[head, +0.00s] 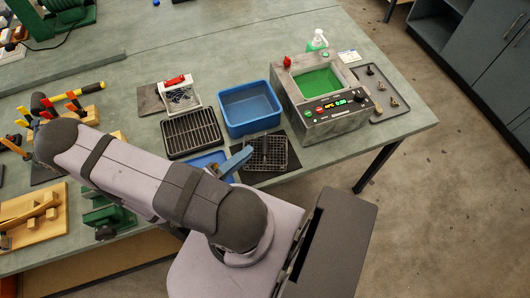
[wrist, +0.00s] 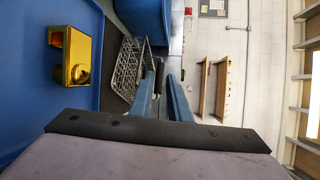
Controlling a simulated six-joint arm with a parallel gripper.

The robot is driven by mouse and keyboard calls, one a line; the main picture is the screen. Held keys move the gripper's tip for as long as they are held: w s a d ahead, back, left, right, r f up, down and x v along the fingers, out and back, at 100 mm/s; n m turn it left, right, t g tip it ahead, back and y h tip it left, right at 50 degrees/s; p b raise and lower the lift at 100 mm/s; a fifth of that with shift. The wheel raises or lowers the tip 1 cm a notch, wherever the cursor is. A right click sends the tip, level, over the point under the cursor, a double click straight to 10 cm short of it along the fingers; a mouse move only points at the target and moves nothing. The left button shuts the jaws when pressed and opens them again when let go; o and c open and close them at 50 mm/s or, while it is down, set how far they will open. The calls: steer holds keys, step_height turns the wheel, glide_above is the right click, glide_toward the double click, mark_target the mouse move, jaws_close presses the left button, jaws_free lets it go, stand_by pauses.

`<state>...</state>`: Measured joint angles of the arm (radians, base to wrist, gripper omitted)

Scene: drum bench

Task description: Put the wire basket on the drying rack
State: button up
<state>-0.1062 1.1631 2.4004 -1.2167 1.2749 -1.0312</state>
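The wire basket (head: 277,155) is a dark mesh basket with a raised handle. It sits on a black mat at the front of the bench, and its grey mesh side shows in the wrist view (wrist: 124,72). The drying rack (head: 191,133) is a black slatted rack left of the blue tub, with nothing on it. My gripper (head: 246,154) has blue fingers at the basket's left side. In the wrist view my gripper (wrist: 164,72) has its fingers apart. A dark upright piece shows between them; I cannot tell whether they touch it.
A blue tub (head: 249,107) stands behind the basket. A grey machine (head: 322,105) with a green basin stands to the right. A blue tray (wrist: 22,85) holding a brass part (wrist: 77,60) lies beside the basket.

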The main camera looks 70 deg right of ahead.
mark_target(261, 143)
steer(key=shift+p+x, duration=0.4)
steer(key=shift+x, duration=0.6)
steer(key=shift+s, duration=0.1)
steer(key=shift+s+d+r+p, duration=0.1)
steer(key=shift+s+d+p, duration=0.3)
steer(key=shift+d+p, duration=0.3)
steer(key=shift+p+x, duration=0.65)
steer(key=shift+x, duration=1.15)
steer(key=shift+w, duration=0.1)
jaws_close()
